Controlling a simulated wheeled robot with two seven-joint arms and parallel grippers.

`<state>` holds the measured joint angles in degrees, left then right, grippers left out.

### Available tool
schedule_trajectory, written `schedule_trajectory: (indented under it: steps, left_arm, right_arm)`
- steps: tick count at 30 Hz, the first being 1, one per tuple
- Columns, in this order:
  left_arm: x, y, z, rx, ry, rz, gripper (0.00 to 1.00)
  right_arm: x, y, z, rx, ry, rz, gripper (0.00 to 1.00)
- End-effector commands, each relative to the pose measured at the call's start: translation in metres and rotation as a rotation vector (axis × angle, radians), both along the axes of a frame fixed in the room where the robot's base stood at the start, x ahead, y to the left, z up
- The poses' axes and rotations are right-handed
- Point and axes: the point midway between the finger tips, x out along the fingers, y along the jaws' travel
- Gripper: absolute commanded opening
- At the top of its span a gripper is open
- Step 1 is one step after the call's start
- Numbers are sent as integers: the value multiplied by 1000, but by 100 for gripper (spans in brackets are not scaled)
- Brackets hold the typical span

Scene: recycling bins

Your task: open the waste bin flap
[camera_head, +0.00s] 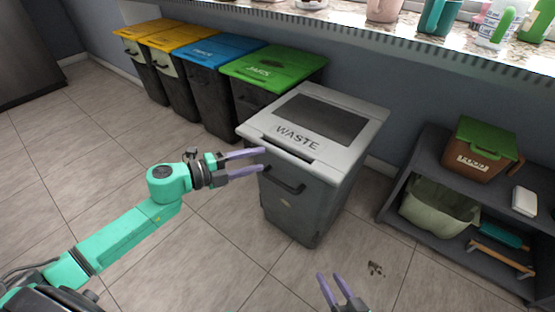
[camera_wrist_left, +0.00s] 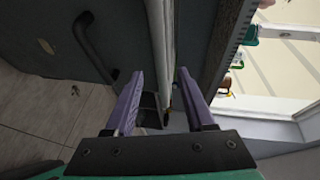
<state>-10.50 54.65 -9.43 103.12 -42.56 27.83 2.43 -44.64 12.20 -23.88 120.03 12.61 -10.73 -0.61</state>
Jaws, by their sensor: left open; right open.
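The grey waste bin (camera_head: 290,202) stands in the middle of the head view, with WASTE written on its lighter lid. The dark flap panel (camera_head: 307,119) lies in the top of the lid and looks closed. My left gripper (camera_head: 264,160) is open, its two purple fingers pointing at the front edge of the lid, just above the bin's dark handle (camera_head: 284,183). In the left wrist view the pale lid edge (camera_wrist_left: 162,60) runs between the open fingers, and the handle (camera_wrist_left: 92,45) is to the left. My right gripper (camera_head: 341,290) is open and empty near the bottom edge.
Green, blue and yellow-lidded bins (camera_head: 275,67) stand in a row behind left along the wall. A dark shelf (camera_head: 405,190) with a green tub (camera_head: 440,208) and a brown caddy (camera_head: 480,155) stands at the right. The tiled floor in front is mostly clear.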

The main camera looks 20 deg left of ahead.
Motion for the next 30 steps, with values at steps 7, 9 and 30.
schedule_trajectory:
  steps: [7,9,30]
  left_arm:
    - [34,-32,-8,-1,-4,2,55]
    - [41,-39,-10,-2,-4,2,55]
    - [49,-48,-12,-1,-1,1,0]
  right_arm:
    - [0,0,-12,9,-8,-7,50]
    - [0,0,-13,11,-11,-8,50]
    - [0,1,-14,12,-14,-10,50]
